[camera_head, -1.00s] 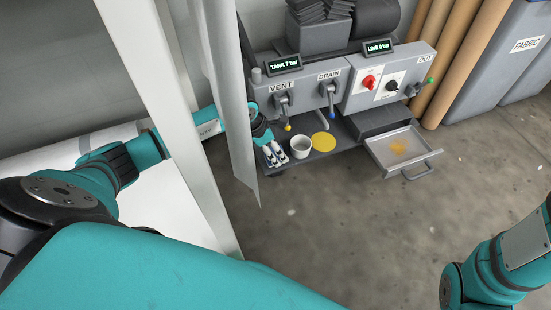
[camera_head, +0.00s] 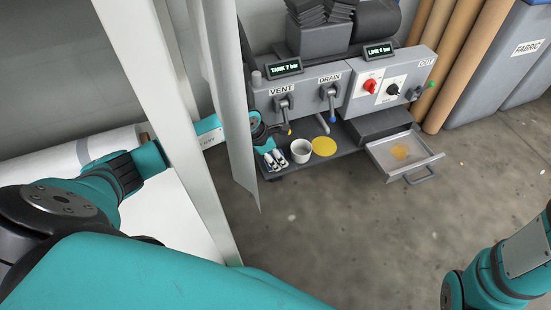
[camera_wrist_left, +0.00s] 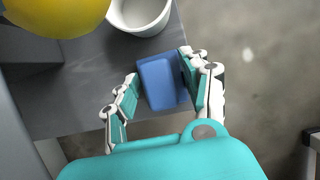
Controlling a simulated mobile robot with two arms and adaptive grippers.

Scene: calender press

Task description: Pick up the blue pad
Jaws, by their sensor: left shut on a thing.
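The blue pad (camera_wrist_left: 160,82) shows in the left wrist view as a blue block at the edge of the grey shelf. My left gripper (camera_wrist_left: 158,90) has one finger on each side of it and is shut on it. In the head view my left gripper (camera_head: 272,158) is low at the shelf's left end, beside the white cup, partly behind a hanging pale sheet. The pad cannot be made out there. My right arm shows at the lower right, but its gripper is out of view.
The vent lever (camera_head: 284,105) and drain lever (camera_head: 329,96) hang above. A drawer (camera_head: 399,153) stands open at right. A white post (camera_head: 172,130) and the pale sheet (camera_head: 236,110) flank my left arm.

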